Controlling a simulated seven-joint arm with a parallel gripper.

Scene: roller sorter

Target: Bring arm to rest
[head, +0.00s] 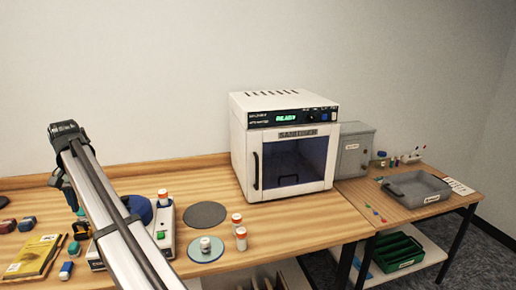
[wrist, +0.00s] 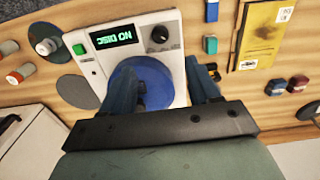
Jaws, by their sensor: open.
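My arm reaches from the bottom of the head view up to the left, with my gripper (head: 70,195) hanging over the left part of the bench. In the wrist view my gripper (wrist: 158,68) is open and its two blue fingers are apart with nothing held between them. Below it is a white machine (wrist: 172,18) with a round blue platter (wrist: 147,88), a green button and a display reading "NO DISC". In the head view my arm partly covers this machine (head: 165,246) and its platter (head: 143,205).
A white cabinet (head: 285,195) reading "READY" stands at the back. A yellow booklet (head: 33,257) and small coloured blocks lie left. A grey tray (head: 437,188) is far right.

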